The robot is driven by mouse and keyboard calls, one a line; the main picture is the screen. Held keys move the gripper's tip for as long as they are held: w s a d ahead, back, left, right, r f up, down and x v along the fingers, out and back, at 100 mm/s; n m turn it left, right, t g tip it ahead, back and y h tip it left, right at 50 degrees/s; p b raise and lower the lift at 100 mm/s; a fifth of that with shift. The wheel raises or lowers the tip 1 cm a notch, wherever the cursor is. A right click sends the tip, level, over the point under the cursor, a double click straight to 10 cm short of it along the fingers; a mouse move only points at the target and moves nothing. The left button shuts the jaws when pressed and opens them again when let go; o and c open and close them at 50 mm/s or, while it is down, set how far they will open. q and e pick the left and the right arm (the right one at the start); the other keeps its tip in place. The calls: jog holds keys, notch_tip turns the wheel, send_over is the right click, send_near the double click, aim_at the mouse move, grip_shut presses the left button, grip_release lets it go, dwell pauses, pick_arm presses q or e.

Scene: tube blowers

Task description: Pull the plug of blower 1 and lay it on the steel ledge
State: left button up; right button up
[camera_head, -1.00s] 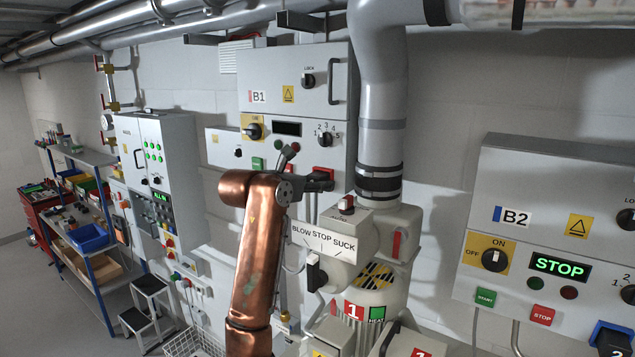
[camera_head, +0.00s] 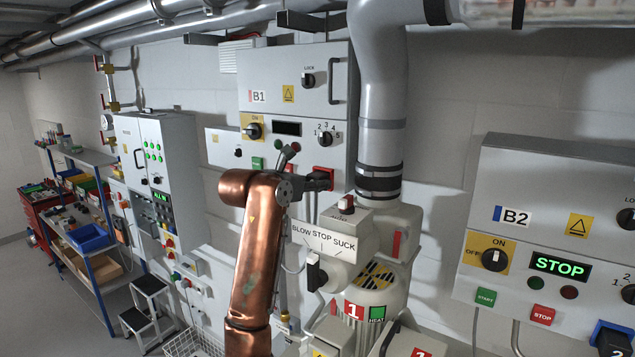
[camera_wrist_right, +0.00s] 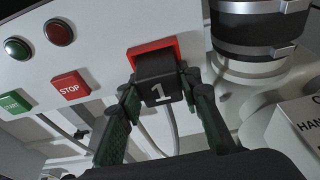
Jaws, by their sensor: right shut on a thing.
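The black plug marked 1 (camera_wrist_right: 160,88) stands at the red-framed socket (camera_wrist_right: 150,50) low on the B1 cabinet. My right gripper (camera_wrist_right: 160,95) is shut on it, a green-padded finger on each side. In the wrist view, the plug hides part of the red frame, and I cannot tell how deep it sits. In the head view my right gripper (camera_head: 320,181) is at the red socket (camera_head: 323,170) below the B1 cabinet's (camera_head: 290,80) dark display. I cannot pick out the steel ledge. My left gripper is not in view.
The grey blower pipe (camera_head: 382,90) and blower 1's housing (camera_head: 385,225) stand close right of my gripper. The B2 cabinet (camera_head: 540,190), its display reading STOP, hangs farther right. A step stool (camera_head: 150,290) and a shelf rack (camera_head: 95,230) are at left.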

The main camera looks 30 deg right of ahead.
grip_shut()
jog(key=shift+a+f, duration=0.1)
dwell(0.4)
jog(key=f+b+v, duration=0.1)
jog(key=b+v, duration=0.1)
jog(key=v, duration=0.4)
jog(key=shift+a, duration=0.2)
dwell(0.7)
jog(key=shift+s+f, duration=0.1)
